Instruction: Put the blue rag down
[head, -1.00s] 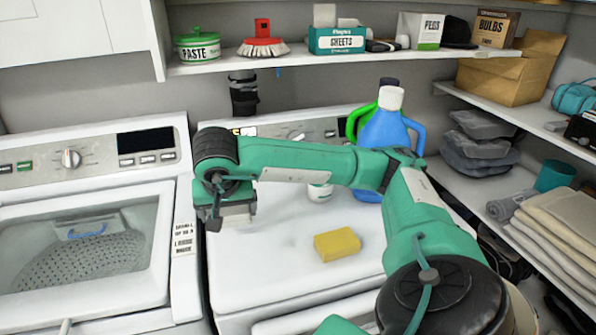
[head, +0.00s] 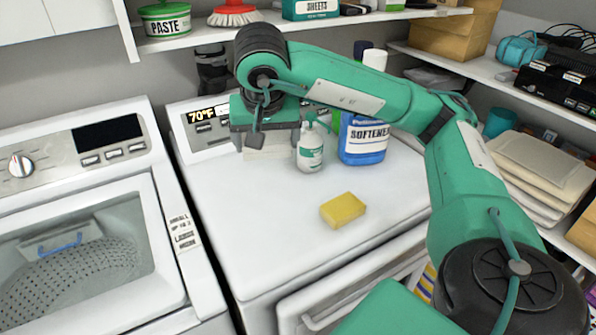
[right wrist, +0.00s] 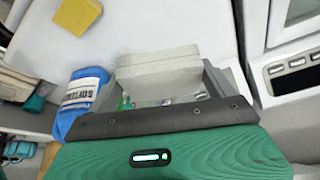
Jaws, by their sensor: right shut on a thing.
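No blue rag can be made out in either view. My right gripper (head: 268,150) is over the back of the white dryer top (head: 250,225), in front of its control panel. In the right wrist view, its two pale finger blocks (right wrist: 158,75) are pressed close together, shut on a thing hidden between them. I cannot tell how far the fingertips are above the dryer top. My left gripper is not in view.
A small white pump bottle (head: 310,152) stands just right of the gripper, with a blue softener bottle (head: 363,138) beyond it. A yellow sponge (head: 343,210) lies on the dryer. The front left dryer top is clear. Shelves (head: 540,75) hold towels (head: 545,165) at right.

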